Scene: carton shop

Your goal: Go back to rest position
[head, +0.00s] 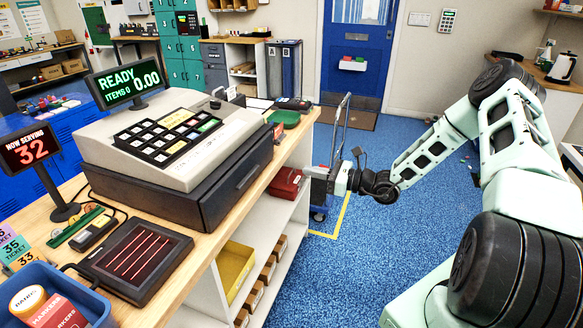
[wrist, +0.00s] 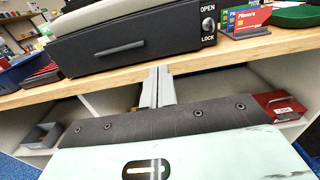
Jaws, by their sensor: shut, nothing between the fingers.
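My gripper (head: 318,172) is at the end of my pale green arm, beside the shelf side of the wooden counter. In the wrist view its fingers (wrist: 158,86) are together, with nothing between them. They point toward the counter's front edge, below the dark cash drawer (wrist: 130,45). In the head view the arm reaches in from the right, bent at the elbow. I cannot tell whether the fingertips touch the counter edge.
The cash register (head: 175,135) stands on the wooden counter (head: 205,240). Shelves below hold a red box (head: 286,183) and a yellow bin (head: 234,268). A hand truck (head: 338,135) stands behind my gripper. The blue carpet (head: 350,275) is clear between counter and arm.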

